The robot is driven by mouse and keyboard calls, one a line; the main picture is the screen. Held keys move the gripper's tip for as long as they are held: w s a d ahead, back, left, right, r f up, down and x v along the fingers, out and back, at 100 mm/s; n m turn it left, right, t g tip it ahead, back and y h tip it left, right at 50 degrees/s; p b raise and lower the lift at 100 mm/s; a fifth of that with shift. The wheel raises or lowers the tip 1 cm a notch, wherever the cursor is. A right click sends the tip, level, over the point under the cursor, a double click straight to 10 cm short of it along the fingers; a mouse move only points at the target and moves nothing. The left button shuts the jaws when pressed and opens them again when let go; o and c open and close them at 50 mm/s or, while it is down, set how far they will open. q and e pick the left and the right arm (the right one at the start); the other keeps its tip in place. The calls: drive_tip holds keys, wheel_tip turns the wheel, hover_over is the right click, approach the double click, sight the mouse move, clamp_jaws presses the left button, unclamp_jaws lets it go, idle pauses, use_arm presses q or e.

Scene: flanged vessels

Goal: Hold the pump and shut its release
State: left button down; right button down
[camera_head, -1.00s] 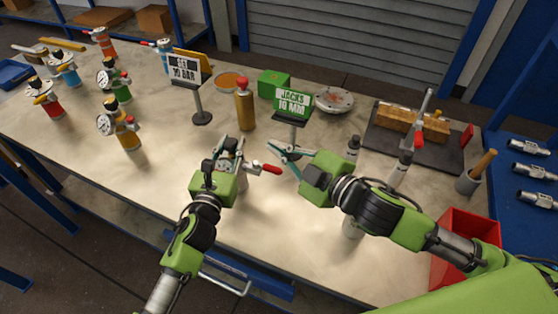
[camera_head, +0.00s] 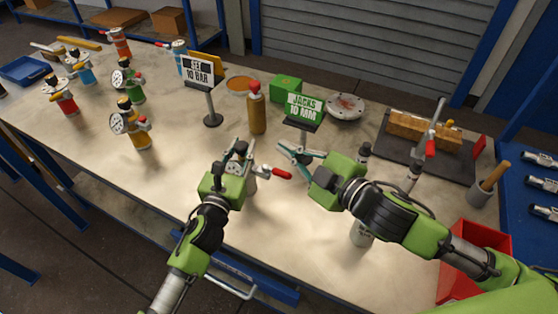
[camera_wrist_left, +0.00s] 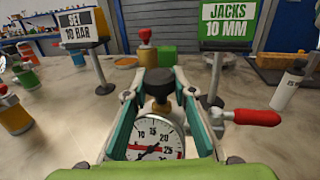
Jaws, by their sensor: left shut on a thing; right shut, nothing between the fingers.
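The pump has a round dial gauge (camera_wrist_left: 155,140), a dark cap on top and a lever with a red handle (camera_head: 281,173). The red handle also shows in the left wrist view (camera_wrist_left: 256,117), sticking out to the right. My left gripper (camera_head: 240,152) is shut around the pump's upper body, one teal finger on each side of the gauge. The pump looks upright; its lower part is largely hidden by the gripper. My right gripper (camera_head: 285,150) is shut and empty, just beyond and above the red handle, apart from it.
Behind stand a "SET 10 BAR" sign (camera_head: 198,71), a yellow bottle with a red top (camera_head: 257,112) and a "JACKS 10 MM" sign (camera_head: 304,107). Several coloured gauge pumps stand at the left. A red bin (camera_head: 480,250) is at the right.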

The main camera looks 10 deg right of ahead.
idle(0.7)
use_arm(q)
drive_tip(key=c, duration=1.6)
unclamp_jaws()
drive_tip(key=shift+s, duration=0.1)
drive_tip(key=v, duration=1.2)
drive_tip(key=shift+f, duration=0.1)
